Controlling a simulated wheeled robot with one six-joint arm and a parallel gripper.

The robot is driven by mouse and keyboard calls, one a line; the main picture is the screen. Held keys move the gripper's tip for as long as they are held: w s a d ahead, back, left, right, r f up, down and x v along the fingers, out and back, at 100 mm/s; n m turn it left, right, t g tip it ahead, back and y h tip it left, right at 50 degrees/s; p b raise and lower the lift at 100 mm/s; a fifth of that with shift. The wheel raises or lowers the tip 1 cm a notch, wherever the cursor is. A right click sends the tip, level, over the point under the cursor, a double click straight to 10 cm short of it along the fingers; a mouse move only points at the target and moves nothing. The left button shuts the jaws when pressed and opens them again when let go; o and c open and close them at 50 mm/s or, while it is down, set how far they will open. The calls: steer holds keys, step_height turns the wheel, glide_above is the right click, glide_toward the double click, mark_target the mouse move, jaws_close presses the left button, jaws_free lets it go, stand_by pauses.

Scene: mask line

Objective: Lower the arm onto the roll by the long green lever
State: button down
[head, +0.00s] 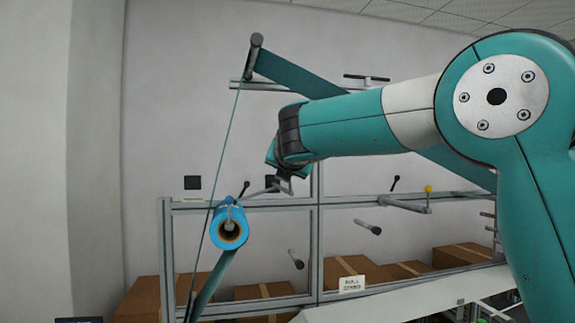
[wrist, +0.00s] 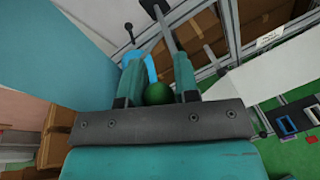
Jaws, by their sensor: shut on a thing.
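The bright blue roll (head: 229,226) with a brown core sits on its spindle left of centre in the head view. A grey bar (head: 262,190) runs from just above the roll toward my gripper (head: 284,184). In the wrist view my gripper (wrist: 157,78) has its two teal fingers closed around a green knob (wrist: 158,94), which I take to be the lever's end. A bright blue piece (wrist: 150,68) shows behind the left finger. I cannot tell whether the arm touches the roll; the joint is partly hidden.
Dark teal web (head: 295,75) runs from an upper roller down behind my arm. A grey frame (head: 317,240) stands behind, with short pegs, a yellow knob (head: 428,189) and cardboard boxes (head: 345,268). A white sloping panel (head: 400,305) lies at lower right.

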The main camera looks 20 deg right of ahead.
steer(key=c, duration=0.9)
jaws_free()
steer(key=shift+w+a+f, duration=0.1)
steer(key=shift+a+f, duration=0.1)
steer(key=shift+a, duration=0.1)
steer(key=shift+o, duration=0.3)
steer(key=shift+d, duration=0.15)
steer(key=shift+r, duration=0.1)
steer(key=b+v, duration=0.4)
steer(key=v, duration=1.3)
steer(key=shift+s+b, duration=0.25)
steer(key=shift+b, duration=0.15)
